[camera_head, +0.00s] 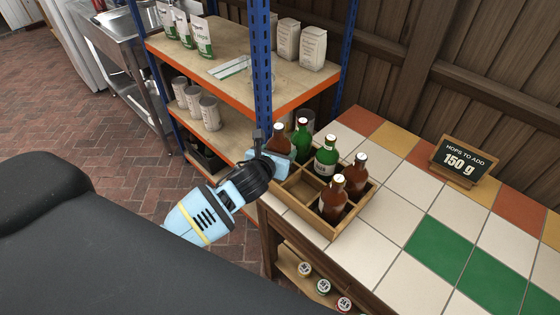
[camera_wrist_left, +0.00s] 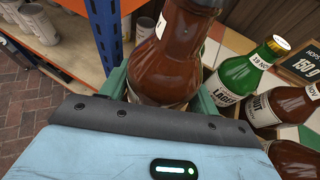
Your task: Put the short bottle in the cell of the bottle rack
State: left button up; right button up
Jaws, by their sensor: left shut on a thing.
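My left gripper (camera_head: 270,160) is shut on a brown bottle (camera_head: 279,143), held at the rack's far-left side. In the left wrist view this brown bottle (camera_wrist_left: 172,50) fills the space between the fingers; its lower end is hidden, so I cannot tell its full height. The wooden bottle rack (camera_head: 352,213) stands on the tiled counter. It holds green bottles (camera_head: 326,157) and brown bottles (camera_head: 333,200). Empty cells (camera_head: 298,189) show at its near-left side. I cannot tell whether the held bottle's base is above or inside a cell. My right gripper is not in view.
A blue-posted shelf (camera_head: 262,75) with bags and cans stands close behind the gripper. A sign (camera_head: 458,160) stands on the counter (camera_head: 395,220), whose right part is clear. Several bottle caps (camera_head: 323,287) show on a lower ledge.

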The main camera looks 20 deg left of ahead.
pick_arm(q)
jog(key=shift+f+b, duration=0.4)
jog(key=shift+f, duration=1.4)
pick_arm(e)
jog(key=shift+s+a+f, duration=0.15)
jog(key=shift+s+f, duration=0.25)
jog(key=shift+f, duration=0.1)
pick_arm(q)
jog(key=shift+w+r, duration=0.1)
jog(key=shift+f, duration=0.2)
jog(key=o, duration=1.4)
jog(key=shift+f, duration=0.1)
